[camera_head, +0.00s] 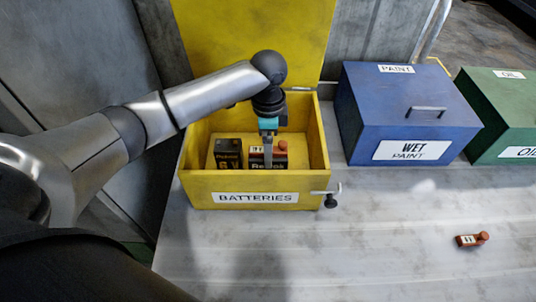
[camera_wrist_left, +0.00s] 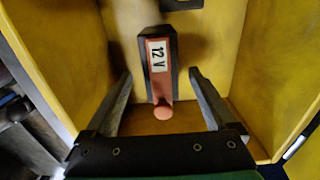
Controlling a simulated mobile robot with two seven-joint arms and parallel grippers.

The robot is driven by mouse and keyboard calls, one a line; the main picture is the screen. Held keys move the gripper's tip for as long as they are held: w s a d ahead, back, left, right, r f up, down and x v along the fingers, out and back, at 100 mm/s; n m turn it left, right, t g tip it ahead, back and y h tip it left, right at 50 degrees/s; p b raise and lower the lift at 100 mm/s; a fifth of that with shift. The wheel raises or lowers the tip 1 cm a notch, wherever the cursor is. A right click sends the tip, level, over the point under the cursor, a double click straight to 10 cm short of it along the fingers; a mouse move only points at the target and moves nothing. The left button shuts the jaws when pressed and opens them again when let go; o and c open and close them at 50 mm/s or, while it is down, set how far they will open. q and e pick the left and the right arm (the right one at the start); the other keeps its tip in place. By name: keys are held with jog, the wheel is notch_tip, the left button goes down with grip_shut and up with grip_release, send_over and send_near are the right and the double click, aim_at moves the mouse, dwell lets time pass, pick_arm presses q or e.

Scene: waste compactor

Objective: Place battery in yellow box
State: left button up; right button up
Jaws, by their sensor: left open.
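The open yellow box (camera_head: 193,185), labelled BATTERIES, has its lid raised at the back. Inside it, a dark block battery (camera_head: 228,155) is at the left, and a dark battery with a red end (camera_head: 281,153) is to its right. My left gripper (camera_head: 268,150) reaches down into the box over the red-ended battery. In the wrist view, a dark and red 12 V battery (camera_wrist_left: 158,58) lies between its open fingers, with a gap on both sides. A small red-brown battery (camera_head: 470,240) lies on the table at the right. My right gripper is not in view.
A closed blue WET PAINT box (camera_head: 375,130) stands right of the yellow box, and a green OIL box (camera_head: 500,125) stands beyond it. A latch (camera_head: 330,197) sticks out at the yellow box's front right. The table (camera_head: 390,255) in front is mostly clear.

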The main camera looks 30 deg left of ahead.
pick_arm(q)
notch_tip(320, 180, up, 6)
jog(key=shift+f+p, duration=0.1)
jog(key=shift+p, duration=0.2)
dwell(1.0)
